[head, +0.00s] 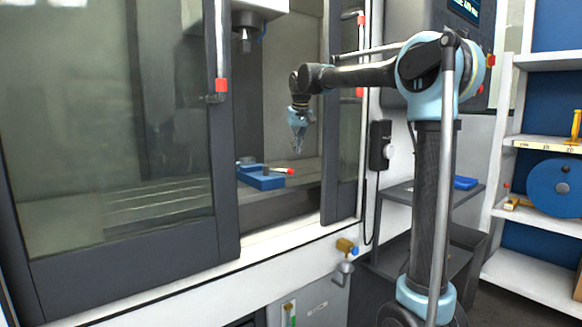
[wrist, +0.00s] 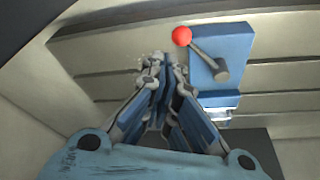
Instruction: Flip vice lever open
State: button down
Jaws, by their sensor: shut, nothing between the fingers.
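The blue vice (head: 262,179) sits on the machine's table inside the opening in the head view. Its lever (head: 280,171) lies to the right and ends in a red tip. In the wrist view, the vice (wrist: 213,56) is at upper right, and its grey lever (wrist: 207,61) runs from a pivot at lower right up to a red ball knob (wrist: 181,36). My gripper (head: 298,148) hangs above and to the right of the vice, fingers downward and apart from it. In the wrist view my gripper (wrist: 163,65) is shut and empty, left of and below the knob.
The machine's sliding door (head: 115,130) with its handle (head: 220,85) stands left of the opening. A dark door frame (head: 343,120) bounds the right side. The slotted table (wrist: 100,47) around the vice is clear. A spindle (head: 243,40) hangs above.

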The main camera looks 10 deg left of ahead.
aim_at(278, 171)
jog(key=w+a, duration=0.2)
jog(key=a, duration=0.1)
jog(key=w+a, duration=0.1)
jog(key=shift+w+a+r, duration=0.1)
jog(key=shift+a+r, duration=0.05)
jog(key=shift+r, duration=0.25)
jog(key=shift+f, duration=0.1)
jog(key=x, duration=0.9)
jog(key=shift+w+a+f, duration=0.1)
jog(key=shift+w+f, duration=0.05)
jog(key=shift+f, duration=0.05)
jog(key=shift+s+f, duration=0.2)
jog(key=shift+s, duration=0.05)
jog(key=shift+s+d+r, duration=0.2)
jog(key=shift+s+d, duration=0.2)
jog(key=shift+s, duration=0.35)
jog(key=shift+s+d+r, duration=0.2)
jog(key=shift+s+d, duration=0.2)
jog(key=shift+s, duration=0.35)
jog(key=shift+d, duration=0.1)
